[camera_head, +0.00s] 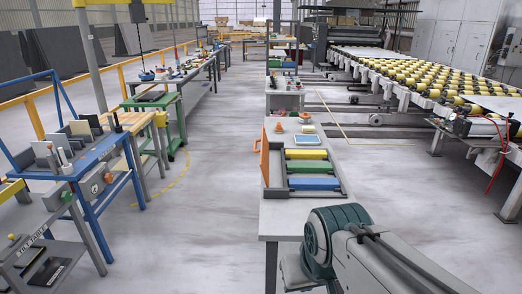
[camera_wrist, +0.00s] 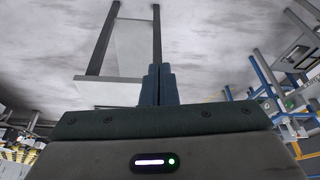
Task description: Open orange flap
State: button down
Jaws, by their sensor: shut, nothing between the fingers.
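The orange flap (camera_head: 264,157) is a thin upright panel at the left edge of the near grey table in the head view. A small orange loop (camera_head: 256,145) sticks out to its left. Beside the flap is a dark rack with a yellow bar (camera_head: 309,154), a green bar (camera_head: 307,168) and a blue bar (camera_head: 313,184). My gripper (camera_wrist: 158,72) shows in the wrist view with its two dark fingers together and nothing between them. It is apart from the flap, which I cannot make out in the wrist view.
The grey table (camera_head: 284,225) holds a light blue tray (camera_head: 306,140) and an orange knob (camera_head: 305,117). A blue-framed bench (camera_head: 83,165) stands on the left. A roller conveyor (camera_head: 440,80) runs on the right. The floor between the left benches and the grey table (camera_head: 205,215) is clear.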

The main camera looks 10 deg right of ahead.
aim_at(261, 153)
jog(key=i, duration=0.95)
